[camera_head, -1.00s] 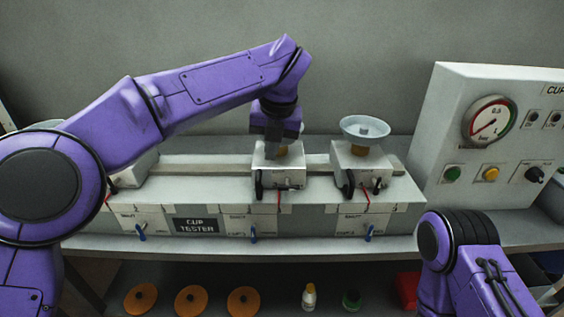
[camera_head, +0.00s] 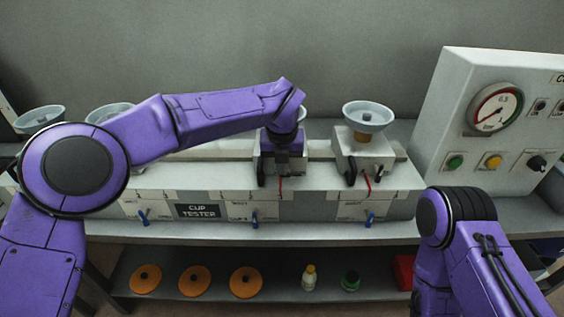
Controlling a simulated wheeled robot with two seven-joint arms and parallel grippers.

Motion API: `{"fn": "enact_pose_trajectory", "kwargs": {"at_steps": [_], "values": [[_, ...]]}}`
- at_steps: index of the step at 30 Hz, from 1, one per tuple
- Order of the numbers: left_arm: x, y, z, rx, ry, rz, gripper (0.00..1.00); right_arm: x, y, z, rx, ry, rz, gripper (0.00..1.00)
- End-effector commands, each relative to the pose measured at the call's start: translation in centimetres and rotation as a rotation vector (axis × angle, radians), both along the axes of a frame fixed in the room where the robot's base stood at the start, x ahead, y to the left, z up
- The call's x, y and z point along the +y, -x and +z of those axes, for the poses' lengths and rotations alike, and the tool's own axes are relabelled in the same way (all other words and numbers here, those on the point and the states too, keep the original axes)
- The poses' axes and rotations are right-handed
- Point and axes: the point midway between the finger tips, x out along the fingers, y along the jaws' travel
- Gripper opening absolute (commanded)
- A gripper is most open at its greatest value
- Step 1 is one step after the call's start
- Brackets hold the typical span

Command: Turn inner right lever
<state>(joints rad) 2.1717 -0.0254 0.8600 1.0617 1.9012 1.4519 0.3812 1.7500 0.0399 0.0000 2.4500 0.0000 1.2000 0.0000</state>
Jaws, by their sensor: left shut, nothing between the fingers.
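The grey cup tester bench (camera_head: 150,207) has white blocks with small black levers on their fronts. The middle block (camera_head: 268,180) is partly hidden by my left gripper (camera_head: 284,158). This gripper is shut and empty, pointing down at the block's upper front; I cannot tell whether it touches. One black lever (camera_head: 261,172) shows at that block's left side. The right block (camera_head: 362,157) carries a pale cup (camera_head: 368,116) and has a black lever on its left (camera_head: 350,174) and one on its right (camera_head: 378,174). My right gripper is out of the picture.
Blue levers (camera_head: 254,221) sit along the bench's lower front. A gauge panel (camera_head: 450,105) stands at the right. Orange discs (camera_head: 195,281) and small bottles (camera_head: 309,277) are on the shelf below. My right forearm fills the lower right.

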Motion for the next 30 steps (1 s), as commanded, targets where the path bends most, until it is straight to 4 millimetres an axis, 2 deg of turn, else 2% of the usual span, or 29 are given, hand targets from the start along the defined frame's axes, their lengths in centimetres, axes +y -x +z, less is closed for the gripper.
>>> {"fn": "enact_pose_trajectory", "kwargs": {"at_steps": [11,30], "values": [[0.0,0.0,-0.2,0.0,0.004,-0.001,0.0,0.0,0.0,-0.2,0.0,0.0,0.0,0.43],[0.5,-0.1,-0.6,0.0,0.118,0.0,0.0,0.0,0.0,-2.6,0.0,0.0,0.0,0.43]]}}
